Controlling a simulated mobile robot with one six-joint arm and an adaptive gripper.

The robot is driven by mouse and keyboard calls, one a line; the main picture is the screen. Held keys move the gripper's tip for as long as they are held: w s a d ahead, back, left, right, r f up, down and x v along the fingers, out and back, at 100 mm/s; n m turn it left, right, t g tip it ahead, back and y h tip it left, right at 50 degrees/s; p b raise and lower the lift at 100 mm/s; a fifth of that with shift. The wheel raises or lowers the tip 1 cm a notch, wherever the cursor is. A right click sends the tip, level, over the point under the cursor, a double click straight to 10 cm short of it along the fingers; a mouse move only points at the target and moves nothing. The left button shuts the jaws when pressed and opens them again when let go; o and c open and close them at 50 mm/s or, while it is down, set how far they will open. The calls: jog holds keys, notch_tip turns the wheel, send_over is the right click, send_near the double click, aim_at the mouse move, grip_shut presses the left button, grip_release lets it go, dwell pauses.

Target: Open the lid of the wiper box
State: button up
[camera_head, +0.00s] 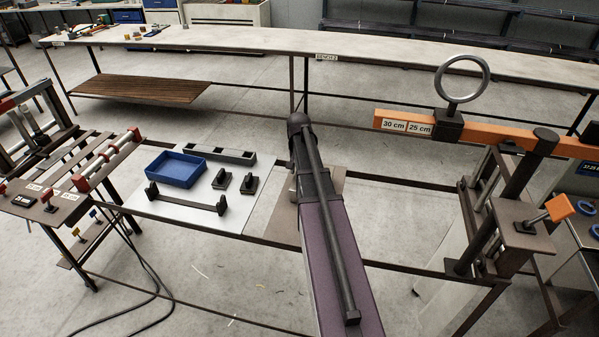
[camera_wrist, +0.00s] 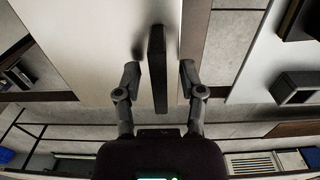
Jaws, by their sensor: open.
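In the wrist view my gripper (camera_wrist: 159,68) is open, with one finger on each side of a dark upright bar (camera_wrist: 157,42). The bar looks like a handle and stands in front of a pale flat panel (camera_wrist: 95,35). Gaps show between the bar and both fingers. I cannot tell for certain whether the panel is the wiper box's lid. In the head view my arm crosses the middle of the work table and hides my gripper and whatever is beneath it. No wiper box can be made out there.
A blue tray (camera_head: 176,170), a grey slotted block (camera_head: 225,154) and a black two-ended bar (camera_head: 186,200) lie on the table left of my arm. An orange beam (camera_head: 480,131) with a metal ring (camera_head: 462,78) stands at right. A long bench (camera_head: 240,40) runs behind.

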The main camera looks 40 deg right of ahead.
grip_shut()
jog(key=shift+a+r, duration=0.15)
dwell(0.4)
